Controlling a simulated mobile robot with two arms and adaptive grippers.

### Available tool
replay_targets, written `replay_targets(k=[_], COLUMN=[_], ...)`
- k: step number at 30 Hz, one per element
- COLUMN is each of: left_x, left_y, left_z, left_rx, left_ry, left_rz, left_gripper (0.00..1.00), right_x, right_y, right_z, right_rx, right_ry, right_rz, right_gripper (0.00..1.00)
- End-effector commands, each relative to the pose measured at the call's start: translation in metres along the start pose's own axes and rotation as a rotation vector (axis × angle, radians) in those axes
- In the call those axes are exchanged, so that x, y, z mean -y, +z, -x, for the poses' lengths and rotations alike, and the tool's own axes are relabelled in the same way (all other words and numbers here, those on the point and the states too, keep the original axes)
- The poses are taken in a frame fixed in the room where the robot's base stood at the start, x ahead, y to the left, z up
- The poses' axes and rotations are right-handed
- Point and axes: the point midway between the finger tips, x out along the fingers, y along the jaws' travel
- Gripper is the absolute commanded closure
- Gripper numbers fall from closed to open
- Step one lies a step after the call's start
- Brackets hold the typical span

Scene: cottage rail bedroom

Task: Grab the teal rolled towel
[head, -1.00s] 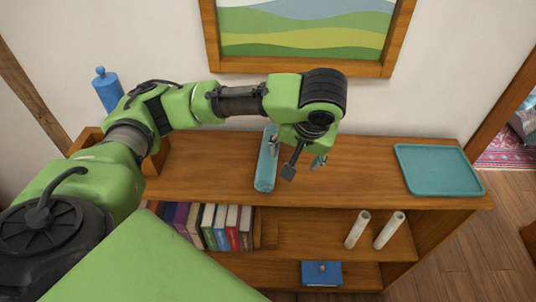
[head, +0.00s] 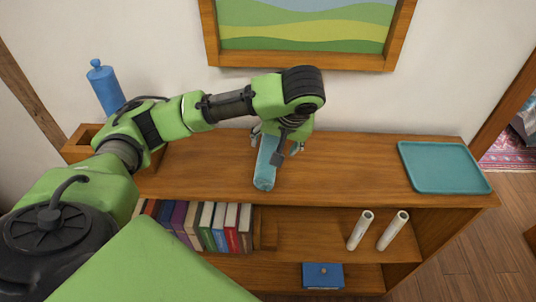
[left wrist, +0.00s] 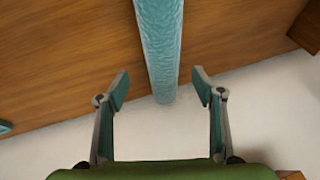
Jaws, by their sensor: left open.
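The teal rolled towel (head: 266,165) lies on the wooden shelf top, its near end toward the front edge; its far part is hidden behind my left gripper in the head view. My left gripper (head: 277,151) is over the towel's far part, pointing down. In the left wrist view the towel (left wrist: 161,45) runs from the top edge to between the open fingers of the left gripper (left wrist: 160,90). There is a gap on each side, and no finger visibly touches it. My right gripper is not in view.
A teal tray (head: 445,167) lies on the right of the shelf top (head: 345,170). A blue bottle (head: 105,88) stands at the left by a wooden box (head: 84,146). Books (head: 205,226) and white rolls (head: 392,231) are on the shelf below. A framed picture (head: 305,60) hangs behind.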

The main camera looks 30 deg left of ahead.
Motion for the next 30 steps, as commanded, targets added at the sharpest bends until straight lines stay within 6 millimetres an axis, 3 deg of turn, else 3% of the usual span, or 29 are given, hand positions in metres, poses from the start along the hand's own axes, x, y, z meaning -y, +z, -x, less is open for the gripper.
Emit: replay_targets(k=[10,19,20,24,30], left_x=[0.007,0.006,0.006,0.006,0.006], left_y=[-0.006,-0.006,-0.006,-0.006,-0.006], left_z=[-0.044,-0.050,-0.050,-0.050,-0.050], left_rx=[0.002,0.000,0.000,0.000,-0.001], left_ry=[-0.003,-0.001,-0.001,-0.001,-0.001], left_rz=[0.000,0.000,0.000,0.000,0.000], left_gripper=[0.39,0.39,0.44,0.80,0.82], right_x=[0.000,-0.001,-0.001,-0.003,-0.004], right_y=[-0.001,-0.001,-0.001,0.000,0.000], right_z=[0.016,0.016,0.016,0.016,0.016], right_rx=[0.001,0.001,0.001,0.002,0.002], right_ry=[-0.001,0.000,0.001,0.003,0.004], right_rz=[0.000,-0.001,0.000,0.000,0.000], right_gripper=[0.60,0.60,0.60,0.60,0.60])
